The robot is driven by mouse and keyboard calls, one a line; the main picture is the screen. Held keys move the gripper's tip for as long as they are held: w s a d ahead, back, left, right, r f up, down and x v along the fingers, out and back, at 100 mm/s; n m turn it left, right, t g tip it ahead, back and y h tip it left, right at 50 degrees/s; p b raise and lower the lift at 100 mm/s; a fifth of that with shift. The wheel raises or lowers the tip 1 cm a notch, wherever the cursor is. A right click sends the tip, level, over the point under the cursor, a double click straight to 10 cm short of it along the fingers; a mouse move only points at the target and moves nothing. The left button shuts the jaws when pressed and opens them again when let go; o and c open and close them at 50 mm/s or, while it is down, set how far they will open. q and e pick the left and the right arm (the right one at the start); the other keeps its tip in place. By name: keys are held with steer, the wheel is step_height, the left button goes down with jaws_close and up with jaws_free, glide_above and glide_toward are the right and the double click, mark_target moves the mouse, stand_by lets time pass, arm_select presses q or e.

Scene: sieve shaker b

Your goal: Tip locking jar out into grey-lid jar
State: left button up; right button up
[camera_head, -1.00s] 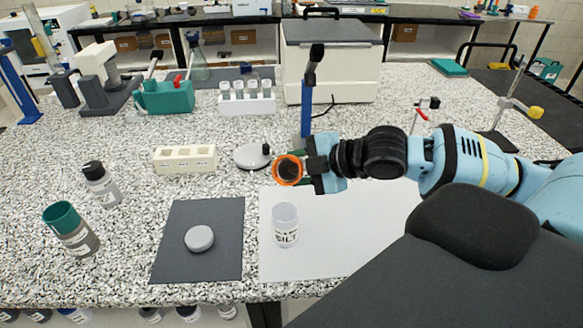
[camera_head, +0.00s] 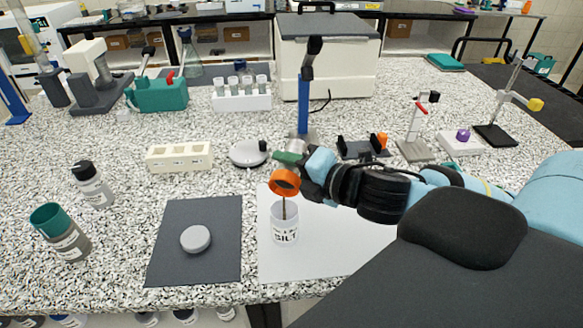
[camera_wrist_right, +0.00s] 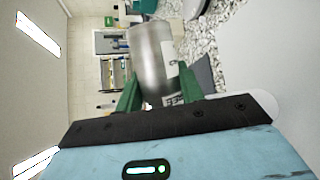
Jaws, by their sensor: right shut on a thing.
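My right gripper (camera_head: 297,160) is shut on the locking jar, a grey jar with an orange rim (camera_head: 285,182). The jar is tipped, mouth downward, above the clear jar labelled SILT (camera_head: 285,228). A thin dark stream runs from the orange mouth into the clear jar, which stands upright and open on the white sheet (camera_head: 330,255). The grey lid (camera_head: 196,239) lies on the dark mat (camera_head: 172,265). In the right wrist view the green fingers (camera_wrist_right: 160,92) clasp the locking jar's body (camera_wrist_right: 152,55). My left gripper is not seen.
A round grey disc device (camera_head: 247,154) and a cream block with holes (camera_head: 180,157) stand behind the mat. A blue post (camera_head: 304,105) rises close behind my right gripper.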

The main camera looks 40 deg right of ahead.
steer(key=shift+s+a+r+n+t, duration=0.1)
steer(key=shift+a+r+n+t, duration=0.05)
steer(key=shift+r+n+t, duration=0.15)
stand_by(3.3)
